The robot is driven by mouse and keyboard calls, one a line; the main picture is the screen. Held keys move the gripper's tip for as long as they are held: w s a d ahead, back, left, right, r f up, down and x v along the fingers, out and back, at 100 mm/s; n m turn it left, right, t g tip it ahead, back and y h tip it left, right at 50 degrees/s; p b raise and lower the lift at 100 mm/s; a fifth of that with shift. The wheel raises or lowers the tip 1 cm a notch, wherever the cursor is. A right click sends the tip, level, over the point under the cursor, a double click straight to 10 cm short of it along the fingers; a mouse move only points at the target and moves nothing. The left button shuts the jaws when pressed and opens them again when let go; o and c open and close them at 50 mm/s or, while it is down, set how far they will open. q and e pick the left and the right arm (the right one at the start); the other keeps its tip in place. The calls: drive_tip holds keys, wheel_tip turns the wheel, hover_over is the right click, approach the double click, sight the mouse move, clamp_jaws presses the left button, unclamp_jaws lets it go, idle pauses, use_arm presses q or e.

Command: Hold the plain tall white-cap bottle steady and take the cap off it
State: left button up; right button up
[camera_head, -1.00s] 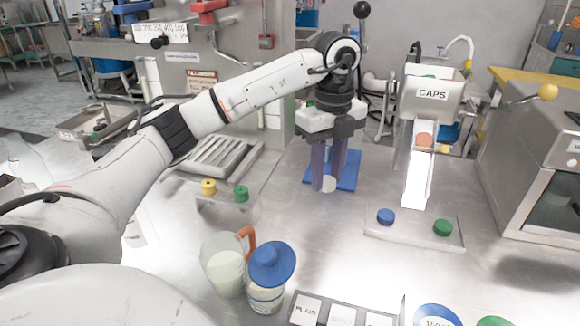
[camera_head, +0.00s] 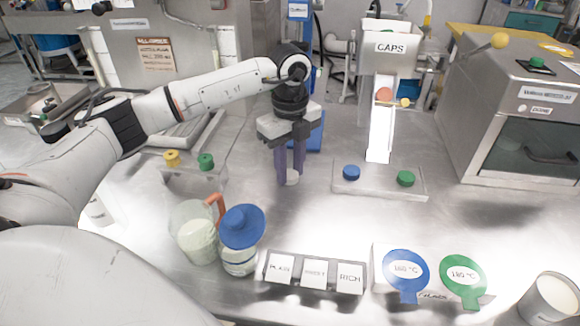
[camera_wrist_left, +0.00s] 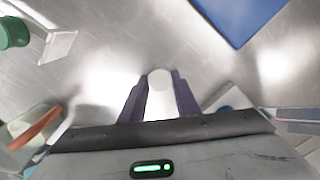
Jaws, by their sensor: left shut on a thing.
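My left gripper (camera_head: 290,178) has its purple fingers shut on a small white thing, the white-cap bottle (camera_head: 292,176), over the middle of the table. In the left wrist view, the white rounded top of the bottle (camera_wrist_left: 160,82) sits between the two fingers (camera_wrist_left: 159,97). Most of the bottle is hidden by the fingers, and I cannot tell whether its base touches the table. My right gripper is not in view.
A blue board (camera_head: 314,138) lies behind the gripper. A jug (camera_head: 197,240) and a blue-lidded jar (camera_head: 240,260) stand in front left. Label cards (camera_head: 314,274) are in front. A plate with blue and green caps (camera_head: 380,183) lies right, below the CAPS chute (camera_head: 382,130).

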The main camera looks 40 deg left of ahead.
sight(290, 174)
use_arm(q)
drive_tip(key=o, duration=1.1)
drive_tip(key=shift+f, duration=0.1)
drive_tip(key=shift+o, duration=0.2)
wheel_tip(290, 174, up, 12)
drive_tip(key=shift+r, duration=0.2)
